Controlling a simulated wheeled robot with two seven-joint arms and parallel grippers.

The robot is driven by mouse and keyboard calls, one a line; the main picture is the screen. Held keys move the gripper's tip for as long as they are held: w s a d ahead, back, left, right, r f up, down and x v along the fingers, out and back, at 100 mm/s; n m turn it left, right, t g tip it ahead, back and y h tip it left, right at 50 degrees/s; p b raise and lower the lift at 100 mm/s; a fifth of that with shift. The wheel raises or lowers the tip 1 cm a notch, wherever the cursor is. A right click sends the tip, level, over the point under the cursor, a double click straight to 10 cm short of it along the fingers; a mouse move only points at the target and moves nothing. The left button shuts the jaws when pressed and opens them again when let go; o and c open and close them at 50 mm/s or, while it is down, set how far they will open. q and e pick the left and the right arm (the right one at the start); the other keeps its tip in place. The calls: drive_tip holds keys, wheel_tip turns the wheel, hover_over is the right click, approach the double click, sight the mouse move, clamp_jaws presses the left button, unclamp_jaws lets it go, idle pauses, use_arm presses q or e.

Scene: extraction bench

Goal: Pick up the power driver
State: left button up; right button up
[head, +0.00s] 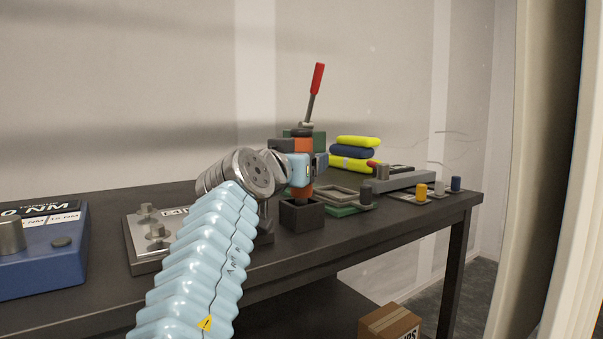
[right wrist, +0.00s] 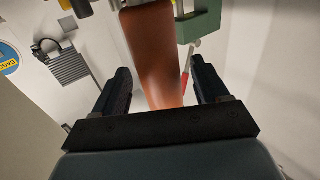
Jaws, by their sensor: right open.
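The power driver (head: 303,149), with an orange body and a dark top, stands upright in a dark square holder (head: 302,216) on the bench. My right gripper (head: 305,168) is at the driver's orange body, partly covering it in the head view. In the right wrist view, the orange body (right wrist: 153,55) runs between the two dark fingers of my right gripper (right wrist: 159,75). Gaps show on both sides, so the fingers are open around it. My left gripper is in neither view.
A green device (head: 283,133) with a red-handled lever (head: 316,80) stands behind the driver. Yellow and blue packs (head: 355,152), grey trays and knobbed fixtures lie to the right. A blue box (head: 45,255) and a metal plate (head: 135,248) are left. A carton (head: 388,322) stands below the bench.

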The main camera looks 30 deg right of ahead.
drive_tip(key=x, duration=0.2)
drive_tip(key=shift+w+d, duration=0.25)
drive_tip(key=c, duration=1)
drive_tip(key=shift+r, duration=0.1)
drive_tip(key=shift+c, duration=0.3)
drive_tip(key=shift+r, duration=0.1)
